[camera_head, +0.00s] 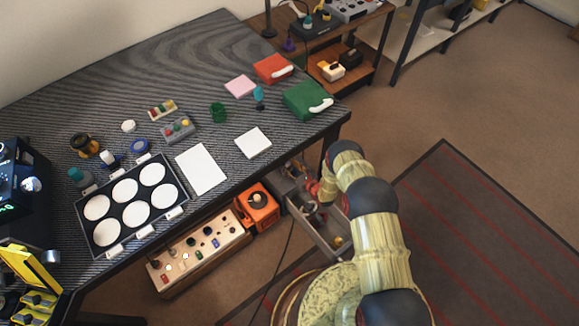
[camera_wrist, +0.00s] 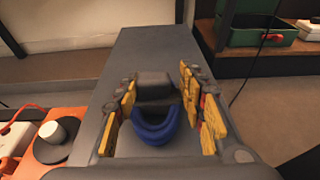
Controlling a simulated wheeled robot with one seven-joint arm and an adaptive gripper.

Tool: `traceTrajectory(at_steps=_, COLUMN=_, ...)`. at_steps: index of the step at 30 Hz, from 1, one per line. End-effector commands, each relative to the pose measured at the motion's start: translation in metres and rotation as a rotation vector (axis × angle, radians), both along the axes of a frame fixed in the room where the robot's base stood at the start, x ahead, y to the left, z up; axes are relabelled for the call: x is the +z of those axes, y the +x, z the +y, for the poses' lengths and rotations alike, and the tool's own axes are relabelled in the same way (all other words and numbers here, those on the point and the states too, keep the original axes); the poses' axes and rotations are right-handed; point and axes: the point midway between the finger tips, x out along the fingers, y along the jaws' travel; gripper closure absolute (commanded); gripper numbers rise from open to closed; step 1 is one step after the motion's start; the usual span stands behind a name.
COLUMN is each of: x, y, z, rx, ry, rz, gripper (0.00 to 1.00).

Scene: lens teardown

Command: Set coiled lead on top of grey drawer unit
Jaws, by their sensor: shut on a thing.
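The coiled lead (camera_wrist: 153,132) is a dark blue loop between the yellow finger pads of my gripper (camera_wrist: 160,108) in the wrist view. My gripper is shut on it. The grey drawer unit (camera_wrist: 150,48) shows in the wrist view as a flat grey surface behind and below the lead; I cannot tell whether the lead touches it. In the head view the grey drawer unit (camera_head: 325,236) is beside the desk with an open drawer holding small items. My arm partly covers it there, and the lead cannot be made out clearly.
An orange device (camera_head: 258,207) and a beige panel with knobs (camera_head: 200,255) stand left of the drawer unit, below the dark desk (camera_head: 150,75). The desk edge is close to my arm. A green container (camera_wrist: 258,28) is on a shelf at the back right.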

Motion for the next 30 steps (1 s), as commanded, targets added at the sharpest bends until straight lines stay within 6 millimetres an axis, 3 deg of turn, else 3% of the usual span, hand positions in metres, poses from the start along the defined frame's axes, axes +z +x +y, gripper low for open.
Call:
traceTrajectory(at_steps=2, x=-0.002, y=0.000, z=0.000, rx=0.000, ry=0.000, rz=0.000, gripper=0.93)
traceTrajectory(at_steps=3, x=-0.002, y=0.000, z=0.000, rx=0.000, ry=0.000, rz=0.000, gripper=0.57)
traceTrajectory(at_steps=9, x=-0.002, y=0.000, z=0.000, rx=0.000, ry=-0.001, rz=0.001, gripper=0.46)
traceTrajectory(at_steps=12, x=-0.002, y=0.000, z=0.000, rx=0.000, ry=0.000, rz=0.000, gripper=0.41)
traceTrajectory(at_steps=23, x=0.001, y=-0.001, z=0.000, rx=0.000, ry=0.000, rz=0.000, gripper=0.41)
traceTrajectory(at_steps=30, x=0.015, y=-0.032, z=-0.021, rx=-0.003, ry=0.000, rz=0.004, gripper=0.41)
